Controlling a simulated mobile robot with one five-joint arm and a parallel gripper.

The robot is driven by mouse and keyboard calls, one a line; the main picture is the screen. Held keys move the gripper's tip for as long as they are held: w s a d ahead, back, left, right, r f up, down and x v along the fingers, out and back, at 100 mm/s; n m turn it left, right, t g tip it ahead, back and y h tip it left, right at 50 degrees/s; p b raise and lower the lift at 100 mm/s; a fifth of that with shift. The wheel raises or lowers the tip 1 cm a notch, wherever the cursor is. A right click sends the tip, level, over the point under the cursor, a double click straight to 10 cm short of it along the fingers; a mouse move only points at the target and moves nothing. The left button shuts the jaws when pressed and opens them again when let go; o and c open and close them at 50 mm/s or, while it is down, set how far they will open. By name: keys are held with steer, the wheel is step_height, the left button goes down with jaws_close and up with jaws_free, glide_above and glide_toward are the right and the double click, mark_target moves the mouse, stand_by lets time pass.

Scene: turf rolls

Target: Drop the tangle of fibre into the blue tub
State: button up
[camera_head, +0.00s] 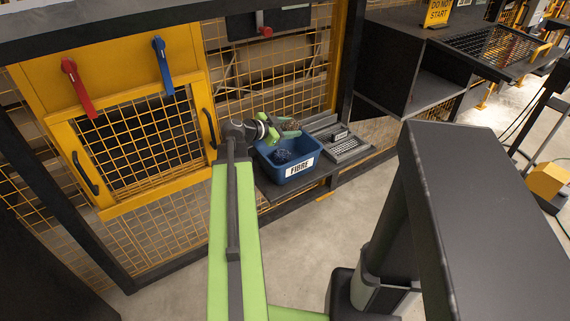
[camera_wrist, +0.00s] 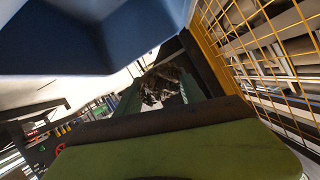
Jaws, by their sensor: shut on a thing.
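The blue tub (camera_head: 304,159), labelled FIBRE, stands on a dark ledge by the yellow mesh fence. A dark rounded clump (camera_head: 282,156) shows inside it. My gripper (camera_head: 290,126), with green fingers, is at the tub's back edge, slightly above rim height. In the wrist view, a dark brown tangle of fibre (camera_wrist: 166,86) sits between the fingers, and my gripper is shut on it. The tub's blue wall (camera_wrist: 75,35) fills the upper left of that view, close by. I cannot tell whether the tangle is over the tub's opening or just behind it.
A grey tray with a keypad-like panel (camera_head: 347,146) lies right of the tub. A yellow mesh door (camera_head: 140,135) with red (camera_head: 79,88) and blue (camera_head: 163,65) levers stands to the left. A black cabinet (camera_head: 395,70) stands at the back right. The floor in front is clear.

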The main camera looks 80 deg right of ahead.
step_height(320, 180, down, 6)
steer(key=b, duration=0.5)
steer(key=shift+r, duration=0.1)
steer(key=o, duration=1.4)
